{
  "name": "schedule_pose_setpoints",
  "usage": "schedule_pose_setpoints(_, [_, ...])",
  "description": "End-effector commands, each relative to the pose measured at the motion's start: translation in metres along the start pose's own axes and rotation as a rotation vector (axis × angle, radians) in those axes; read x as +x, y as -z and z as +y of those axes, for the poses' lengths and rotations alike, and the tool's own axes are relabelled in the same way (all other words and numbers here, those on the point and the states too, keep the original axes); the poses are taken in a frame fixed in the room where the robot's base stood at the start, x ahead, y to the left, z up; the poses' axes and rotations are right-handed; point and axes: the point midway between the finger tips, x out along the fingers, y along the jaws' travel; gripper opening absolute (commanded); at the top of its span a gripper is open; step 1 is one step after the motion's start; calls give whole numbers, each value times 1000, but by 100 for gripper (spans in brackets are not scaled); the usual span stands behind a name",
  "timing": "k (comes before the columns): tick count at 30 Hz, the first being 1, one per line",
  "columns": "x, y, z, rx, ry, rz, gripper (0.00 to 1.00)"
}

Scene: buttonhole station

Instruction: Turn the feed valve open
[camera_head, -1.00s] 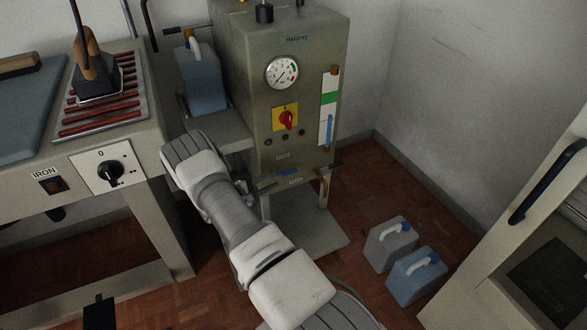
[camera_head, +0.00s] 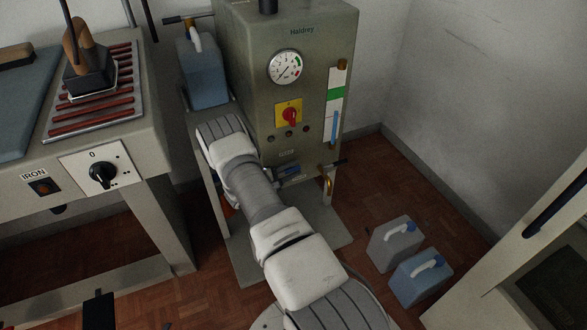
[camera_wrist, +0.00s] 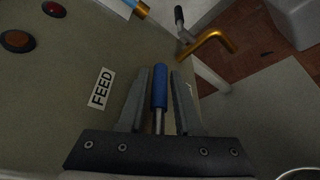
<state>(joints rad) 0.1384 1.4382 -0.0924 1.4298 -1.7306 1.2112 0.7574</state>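The feed valve's blue handle (camera_wrist: 160,88) on a metal stem shows in the wrist view, beside a white FEED label (camera_wrist: 102,88). My gripper (camera_wrist: 163,85) is open with one finger on each side of the handle. In the head view the blue handle (camera_head: 288,171) is small, low on the front of the grey-green Haldrey boiler (camera_head: 255,85). My arm hides much of that area there.
A brass pipe (camera_wrist: 215,42) with a black lever sits close to the right of my gripper. A gauge (camera_head: 285,67) and red knob (camera_head: 290,114) are above. Two jugs (camera_head: 396,243) (camera_head: 420,277) stand on the floor. The ironing table (camera_head: 110,165) is left.

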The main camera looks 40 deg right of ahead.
Motion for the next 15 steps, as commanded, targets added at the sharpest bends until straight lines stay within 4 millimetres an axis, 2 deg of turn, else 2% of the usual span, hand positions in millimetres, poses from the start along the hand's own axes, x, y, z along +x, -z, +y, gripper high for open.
schedule_pose_setpoints(3, [0, 0, 0, 0, 0, 0, 33])
schedule_pose_setpoints(9, [0, 0, 0, 0, 0, 0, 0])
schedule_pose_setpoints(15, [0, 0, 0, 0, 0, 0, 0])
